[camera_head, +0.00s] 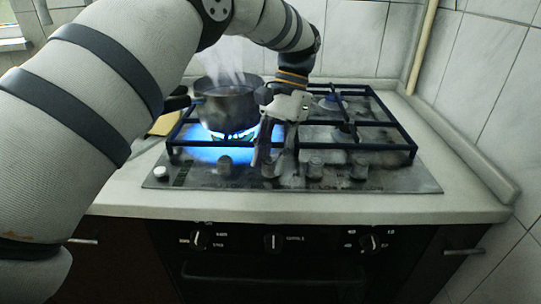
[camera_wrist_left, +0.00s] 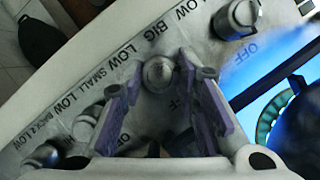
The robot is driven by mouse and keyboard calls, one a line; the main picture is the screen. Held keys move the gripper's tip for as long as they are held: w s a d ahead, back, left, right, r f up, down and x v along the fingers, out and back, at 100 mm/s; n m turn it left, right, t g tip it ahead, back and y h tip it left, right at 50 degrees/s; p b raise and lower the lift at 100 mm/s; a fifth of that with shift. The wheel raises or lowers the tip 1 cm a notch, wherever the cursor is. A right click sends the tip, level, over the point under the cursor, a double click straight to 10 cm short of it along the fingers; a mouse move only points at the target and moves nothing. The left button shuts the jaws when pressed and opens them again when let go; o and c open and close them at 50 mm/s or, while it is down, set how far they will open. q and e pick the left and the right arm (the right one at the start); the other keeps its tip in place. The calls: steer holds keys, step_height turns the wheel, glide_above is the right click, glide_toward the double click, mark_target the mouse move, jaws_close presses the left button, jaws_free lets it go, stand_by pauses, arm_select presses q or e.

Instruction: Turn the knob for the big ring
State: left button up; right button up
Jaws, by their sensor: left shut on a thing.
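The knob (camera_wrist_left: 158,73) with the word BIG printed near it stands on the hob's front strip in the left wrist view. My left gripper (camera_head: 268,165) is over the knob row in the head view and hides most of this knob there. In the left wrist view, its two lilac-padded fingers are on either side of the knob, shut on it. The big ring's blue flame (camera_wrist_left: 264,124) is lit on the front left of the hob. A dark pot (camera_head: 229,106) stands over it, steaming. My right gripper is not in view.
Other knobs stand close by: one (camera_head: 225,166) to the left, two (camera_head: 315,168) to the right. Black grates (camera_head: 385,145) cover the hob. The right burners show no flame. The oven front (camera_head: 275,270) is below the pale counter (camera_head: 420,207); a tiled wall is behind.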

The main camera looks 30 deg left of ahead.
arm_select(q)
steer(key=m, duration=0.2)
steer(key=m+y+p, duration=0.1)
steer(key=m, duration=0.1)
steer(key=shift+d+r+m+t+y, duration=0.2)
steer(key=shift+m+t+y, duration=0.1)
steer(key=shift+t, duration=0.1)
steer(key=m, duration=0.2)
steer(key=m+t+y+p, duration=0.1)
steer(key=m, duration=0.2)
steer(key=shift+s+m+y, duration=0.15)
steer(key=shift+m+y, duration=0.15)
steer(key=shift+d+f+m+t, duration=0.1)
steer(key=shift+m+t, duration=0.4)
steer(key=shift+m, duration=0.7)
steer(key=shift+s+f+m+t+y+p, duration=0.1)
steer(key=shift+m+t+y+p, duration=0.3)
steer(key=shift+m, duration=0.9)
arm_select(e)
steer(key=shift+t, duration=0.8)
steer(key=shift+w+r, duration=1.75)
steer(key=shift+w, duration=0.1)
arm_select(q)
steer(key=o, duration=1.1)
steer(key=shift+o, duration=0.2)
